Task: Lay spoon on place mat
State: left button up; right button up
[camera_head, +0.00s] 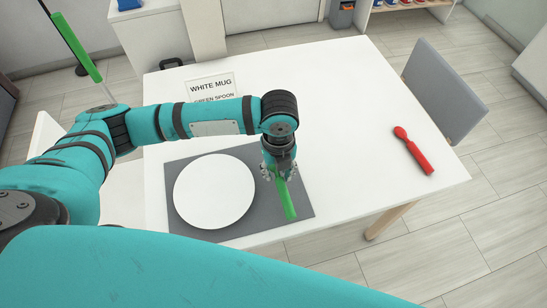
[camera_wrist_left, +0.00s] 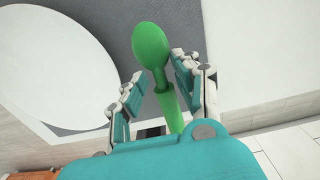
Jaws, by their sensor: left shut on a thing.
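My left gripper (camera_head: 279,172) is shut on the green spoon (camera_head: 286,201) and points down over the right part of the grey place mat (camera_head: 235,236). The spoon's handle slants toward the mat's front right; its bowl is hidden in the head view. In the left wrist view the green spoon (camera_wrist_left: 150,46) shows its bowl beyond the fingers (camera_wrist_left: 158,85). I cannot tell whether the spoon touches the mat. A white plate (camera_head: 214,191) lies on the mat, left of the gripper. My right gripper is not in view.
A red spoon (camera_head: 413,151) lies on the right side of the white table (camera_head: 345,100). A sign (camera_head: 211,88) reading "WHITE MUG" and "GREEN SPOON" is behind my left arm. A grey chair (camera_head: 444,90) stands at the right edge. The table between mat and red spoon is clear.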

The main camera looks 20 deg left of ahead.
pick_arm(q)
jog(key=w, duration=0.1)
jog(key=w+a, duration=0.1)
jog(key=w, duration=0.1)
jog(key=w+a, duration=0.1)
jog(key=shift+w+f, duration=0.25)
jog(key=shift+f, duration=1.75)
jog(key=shift+f, duration=0.15)
jog(key=o, duration=1)
notch_tip(320, 180, up, 12)
jog(key=shift+r, duration=0.2)
